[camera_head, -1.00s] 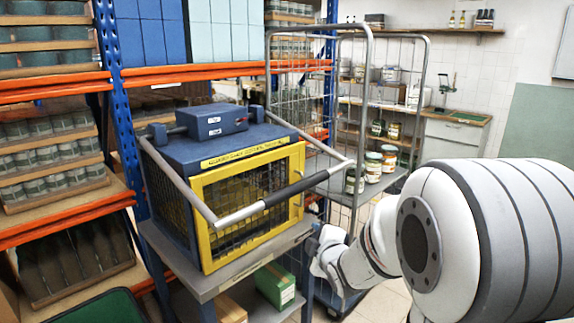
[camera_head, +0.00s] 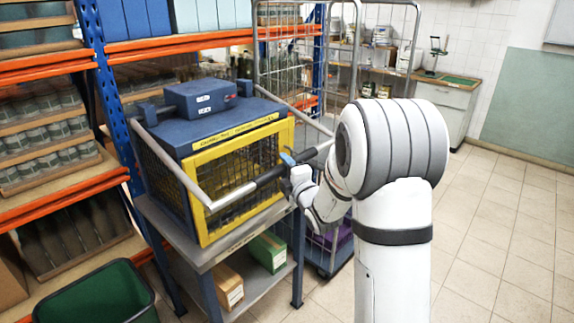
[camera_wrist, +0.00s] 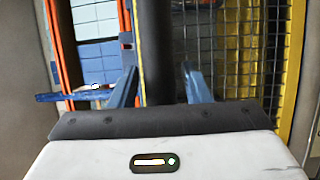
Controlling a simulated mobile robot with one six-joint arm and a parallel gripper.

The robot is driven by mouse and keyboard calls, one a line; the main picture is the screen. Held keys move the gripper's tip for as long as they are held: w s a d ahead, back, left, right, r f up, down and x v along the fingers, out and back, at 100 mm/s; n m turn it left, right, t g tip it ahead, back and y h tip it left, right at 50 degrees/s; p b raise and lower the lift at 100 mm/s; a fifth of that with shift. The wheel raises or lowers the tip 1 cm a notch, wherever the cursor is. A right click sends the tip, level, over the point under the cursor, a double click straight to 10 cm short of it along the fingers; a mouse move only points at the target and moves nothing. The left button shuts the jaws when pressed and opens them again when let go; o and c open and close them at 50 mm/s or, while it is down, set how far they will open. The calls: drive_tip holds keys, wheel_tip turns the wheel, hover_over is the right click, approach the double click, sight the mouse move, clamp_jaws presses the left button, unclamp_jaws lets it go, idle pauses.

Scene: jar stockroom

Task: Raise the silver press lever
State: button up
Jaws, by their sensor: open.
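The silver press lever (camera_head: 236,194) is a U-shaped bar hinged on both sides of the blue press (camera_head: 190,140). Its crossbar hangs low in front of the yellow mesh door (camera_head: 235,170), with a black grip (camera_head: 268,178) along its middle. My wrist hides the crossbar's right end in part.
The press stands on a grey table (camera_head: 205,252) with a green box (camera_head: 268,252) and a brown box on its lower shelf. Orange and blue racking stands left and behind. A wire cage trolley (camera_head: 330,60) is behind right. Floor at right is clear.

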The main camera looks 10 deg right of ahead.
drive_tip(key=shift+w, duration=0.2)
drive_tip(key=shift+c, duration=0.2)
clamp_jaws()
